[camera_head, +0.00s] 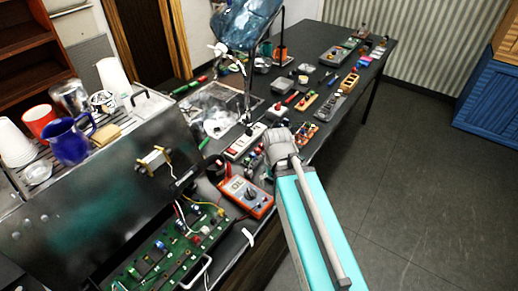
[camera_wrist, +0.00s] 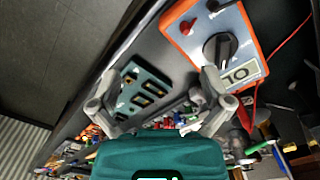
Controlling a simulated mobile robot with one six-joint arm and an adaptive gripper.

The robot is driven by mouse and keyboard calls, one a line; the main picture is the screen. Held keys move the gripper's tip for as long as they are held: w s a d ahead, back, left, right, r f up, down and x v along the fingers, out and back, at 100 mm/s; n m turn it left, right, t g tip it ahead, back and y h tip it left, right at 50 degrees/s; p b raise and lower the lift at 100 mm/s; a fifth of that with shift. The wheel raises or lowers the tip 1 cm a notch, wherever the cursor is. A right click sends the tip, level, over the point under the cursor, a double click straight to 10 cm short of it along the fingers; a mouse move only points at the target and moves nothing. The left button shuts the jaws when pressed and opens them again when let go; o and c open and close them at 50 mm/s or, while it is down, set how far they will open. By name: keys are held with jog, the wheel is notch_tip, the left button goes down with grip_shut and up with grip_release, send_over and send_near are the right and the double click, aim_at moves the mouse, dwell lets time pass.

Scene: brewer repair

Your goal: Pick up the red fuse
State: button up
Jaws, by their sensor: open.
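I cannot pick out the red fuse for certain in either view; several small red parts lie on the bench, too small to tell apart. In the wrist view my gripper (camera_wrist: 161,76) is open, its two grey fingers spread wide with nothing held between them. Beyond and between the fingers is a dark green block (camera_wrist: 143,90) with several dark slots and tan parts. In the head view my arm reaches over the bench's front edge, and its wrist covers what lies below it; the fingertips are hard to make out.
An orange multimeter (camera_head: 246,196) lies near the bench edge; it also fills the wrist view's upper right (camera_wrist: 214,40). A green circuit board (camera_head: 165,258) and the steel brewer (camera_head: 110,200) are at left. Small parts crowd the dark bench (camera_head: 340,105). The floor (camera_head: 420,180) at right is clear.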

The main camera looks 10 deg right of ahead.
jog(key=shift+w+r, duration=0.15)
jog(key=shift+w, duration=0.35)
jog(key=c, duration=0.4)
jog(key=w, duration=0.1)
jog(key=w+r+n+p, duration=0.1)
jog(key=w, duration=0.1)
jog(key=shift+w+d, duration=0.1)
jog(key=shift+w, duration=0.1)
jog(key=c, duration=0.4)
notch_tip(320, 180, up, 5)
jog(key=n+p, duration=0.5)
jog(key=n, duration=0.3)
send_over(262, 145)
jog(key=shift+w, duration=0.1)
jog(key=shift+f, duration=0.1)
notch_tip(262, 145, down, 8)
jog(key=b, duration=0.8)
jog(key=shift+f, duration=0.2)
jog(key=shift+f, duration=0.1)
jog(key=shift+f+b, duration=2.5)
jog(key=shift+b, duration=0.25)
jog(key=shift+c, duration=0.2)
